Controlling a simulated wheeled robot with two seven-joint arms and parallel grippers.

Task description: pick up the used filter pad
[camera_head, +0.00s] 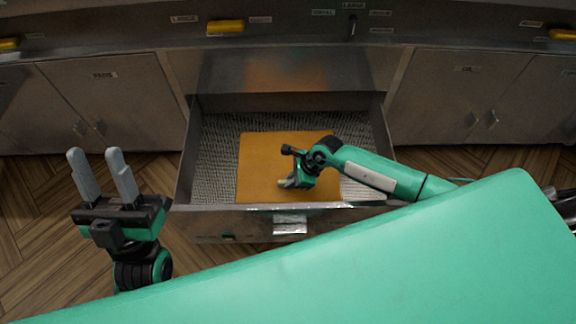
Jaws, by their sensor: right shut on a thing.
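The used filter pad (262,158) is a flat orange-brown square lying in the open drawer (187,165), on a grey mesh-like bottom. My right gripper (286,184) reaches into the drawer from the right, over the pad's front half, and is shut on the pad. Its fingertips are small in the picture, and the exact grip on the pad is hard to see. The pad looks flat. My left gripper (104,175) is outside the drawer at the left, fingers pointing up and apart, open and empty.
The drawer front with its handle (290,225) is pulled out towards me. Closed cabinet doors (112,102) stand left and right, below a panel with yellow handles (225,26). My green body covers the bottom right. Wooden floor (40,215) is clear at left.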

